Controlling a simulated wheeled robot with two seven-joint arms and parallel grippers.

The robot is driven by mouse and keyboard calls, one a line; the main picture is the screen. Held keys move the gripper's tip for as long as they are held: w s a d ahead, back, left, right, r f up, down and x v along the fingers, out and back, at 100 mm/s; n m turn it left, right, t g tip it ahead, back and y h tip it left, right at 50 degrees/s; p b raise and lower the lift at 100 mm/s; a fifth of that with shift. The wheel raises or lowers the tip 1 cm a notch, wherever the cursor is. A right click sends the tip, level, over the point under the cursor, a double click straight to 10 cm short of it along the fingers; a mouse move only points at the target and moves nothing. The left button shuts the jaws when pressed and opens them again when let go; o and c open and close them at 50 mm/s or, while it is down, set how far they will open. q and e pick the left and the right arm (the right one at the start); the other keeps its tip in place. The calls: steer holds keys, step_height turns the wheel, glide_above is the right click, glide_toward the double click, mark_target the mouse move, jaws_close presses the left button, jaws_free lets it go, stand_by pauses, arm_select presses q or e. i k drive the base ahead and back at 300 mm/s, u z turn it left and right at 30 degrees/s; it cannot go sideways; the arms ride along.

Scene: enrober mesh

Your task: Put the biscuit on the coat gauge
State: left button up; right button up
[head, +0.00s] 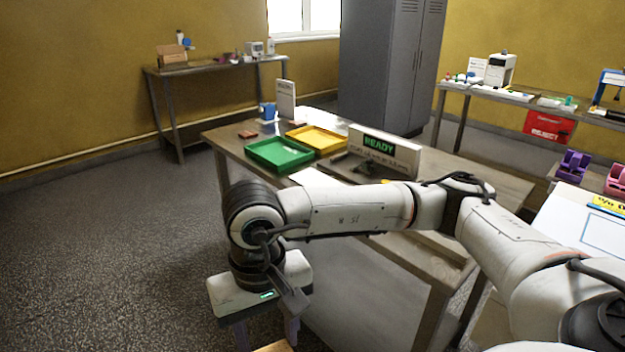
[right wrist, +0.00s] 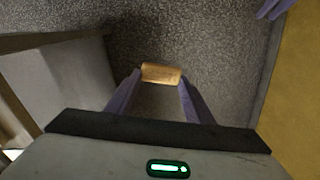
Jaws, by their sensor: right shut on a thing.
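My right gripper (head: 266,338) hangs low at the bottom of the head view, in front of the table's left end and over the floor. Its two purple fingers are shut on a golden-brown biscuit (right wrist: 161,73), seen between the fingertips in the right wrist view. Only the biscuit's top edge (head: 274,347) shows at the bottom of the head view. On the table, a dark flat device (head: 362,170) stands before a sign lit READY (head: 380,143); it may be the coat gauge, but the small lettering is unreadable. My right forearm hides part of that area.
The wooden table (head: 232,142) carries a green tray (head: 279,153), a yellow tray (head: 318,139) and a blue cup (head: 267,111). Side tables stand along the walls. A grey cabinet (head: 383,70) stands behind. Open floor lies at left.

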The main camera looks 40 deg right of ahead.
mark_target(349, 163)
steer(key=i, duration=0.8)
steer(key=z, duration=1.4)
steer(key=i, duration=1.5)
